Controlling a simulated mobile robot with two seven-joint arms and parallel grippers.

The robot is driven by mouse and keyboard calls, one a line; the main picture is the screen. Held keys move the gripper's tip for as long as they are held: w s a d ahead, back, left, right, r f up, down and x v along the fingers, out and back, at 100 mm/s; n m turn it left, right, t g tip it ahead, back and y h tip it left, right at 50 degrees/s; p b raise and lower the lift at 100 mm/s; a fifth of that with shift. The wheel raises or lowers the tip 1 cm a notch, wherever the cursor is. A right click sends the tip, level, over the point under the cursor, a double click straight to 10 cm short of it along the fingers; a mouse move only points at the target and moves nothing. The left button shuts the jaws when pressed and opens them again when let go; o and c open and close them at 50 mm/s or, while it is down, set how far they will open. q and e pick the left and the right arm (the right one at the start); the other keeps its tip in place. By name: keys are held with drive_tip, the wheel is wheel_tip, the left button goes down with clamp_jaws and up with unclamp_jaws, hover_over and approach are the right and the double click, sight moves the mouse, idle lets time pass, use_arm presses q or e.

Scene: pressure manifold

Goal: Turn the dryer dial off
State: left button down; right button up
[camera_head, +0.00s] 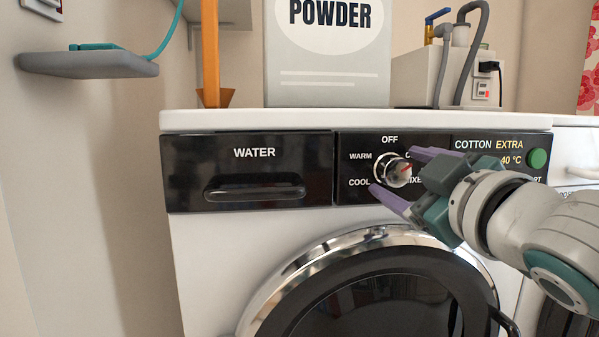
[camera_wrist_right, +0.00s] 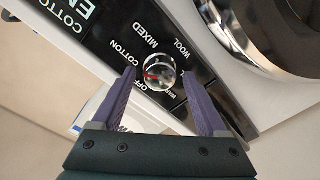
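The dryer dial (camera_head: 392,168) is a round silver knob with a red pointer on the black panel. The label OFF (camera_head: 390,139) sits above it, with WARM and COOL on its left. In the head view the red pointer tilts up and right. The dial also shows in the right wrist view (camera_wrist_right: 160,76), its red mark on the side facing COTTON and OFF. My right gripper (camera_head: 394,174) is open, its purple fingers on either side of the dial with gaps visible; contact cannot be told. It partly hides the labels on the right. My left gripper is out of view.
A WATER drawer (camera_head: 255,168) is left of the dial, a green button (camera_head: 538,158) right of it. The round door (camera_head: 385,290) bulges below. A POWDER box (camera_head: 328,60) stands on top. A grey shelf (camera_head: 85,65) juts out at left.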

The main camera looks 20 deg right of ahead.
clamp_jaws()
idle(0.4)
drive_tip(key=n+p, duration=0.2)
drive_tip(key=shift+r+p, duration=0.2)
drive_tip(key=shift+p, duration=0.15)
drive_tip(key=n+p, duration=0.2)
drive_tip(key=shift+n, duration=0.4)
drive_tip(key=n+p, duration=0.3)
drive_tip(key=n, duration=0.1)
drive_tip(key=shift+f, duration=0.1)
drive_tip(key=shift+f+n+p, duration=0.1)
drive_tip(key=shift+n+p, duration=0.4)
drive_tip(key=shift+n, duration=0.9)
